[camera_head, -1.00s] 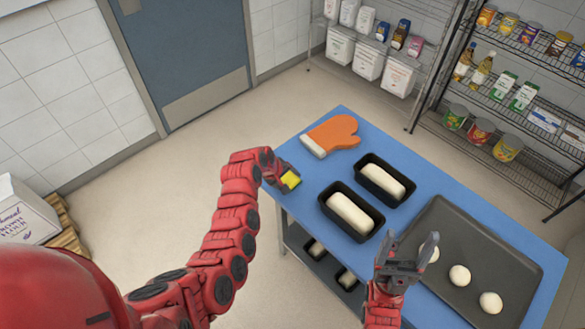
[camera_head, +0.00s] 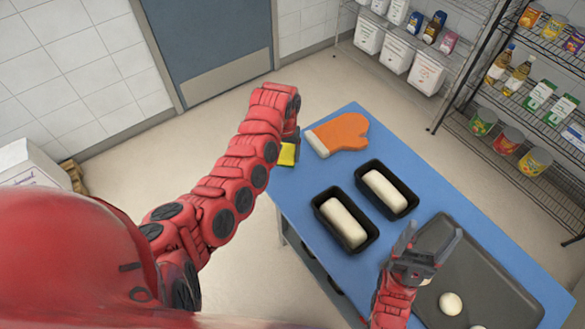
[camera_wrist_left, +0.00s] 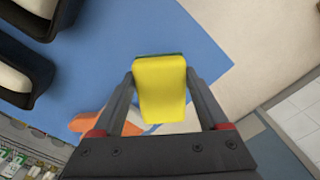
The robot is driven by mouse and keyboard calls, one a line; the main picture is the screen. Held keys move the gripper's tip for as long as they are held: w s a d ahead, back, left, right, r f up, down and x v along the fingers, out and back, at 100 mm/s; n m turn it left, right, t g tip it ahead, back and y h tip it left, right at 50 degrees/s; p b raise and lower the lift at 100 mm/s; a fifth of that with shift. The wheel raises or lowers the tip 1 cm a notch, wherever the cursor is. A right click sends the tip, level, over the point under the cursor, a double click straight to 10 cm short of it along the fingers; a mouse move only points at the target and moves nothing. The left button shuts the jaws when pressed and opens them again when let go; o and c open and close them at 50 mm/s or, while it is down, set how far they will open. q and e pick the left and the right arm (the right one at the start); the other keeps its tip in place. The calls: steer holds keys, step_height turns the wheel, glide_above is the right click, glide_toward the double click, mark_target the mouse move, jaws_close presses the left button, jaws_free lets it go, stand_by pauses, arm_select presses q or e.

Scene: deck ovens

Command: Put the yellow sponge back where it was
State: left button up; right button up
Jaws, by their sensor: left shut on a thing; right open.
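The yellow sponge (camera_head: 287,154) is in my left gripper (camera_head: 291,148), at the left edge of the blue table. In the left wrist view the sponge (camera_wrist_left: 160,88) sits between the two fingers, with a thin green layer along its far edge. My left gripper is shut on it. The blue tabletop shows behind it in that view; I cannot tell how high above the top it is. My right gripper (camera_head: 425,247) is open and empty, over the dark baking tray near the loaf tins.
The blue table (camera_head: 290,198) carries an orange oven mitt (camera_head: 342,133), two black loaf tins (camera_head: 372,239) (camera_head: 412,201) with dough, and a dark tray (camera_head: 495,290) with dough balls. Bare table lies left of the tins. Wire shelves stand behind.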

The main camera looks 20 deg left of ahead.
arm_select(q)
steer(key=b, duration=0.5)
glide_above(286, 177)
step_height(286, 177, down, 7)
steer(key=shift+r, duration=0.1)
step_height(286, 177, down, 3)
steer(key=shift+s+f+b, duration=0.1)
steer(key=shift+b, duration=1.15)
steer(key=shift+c, duration=0.7)
steer(key=o, duration=1)
steer(key=shift+c, duration=0.2)
steer(key=shift+o, duration=1.3)
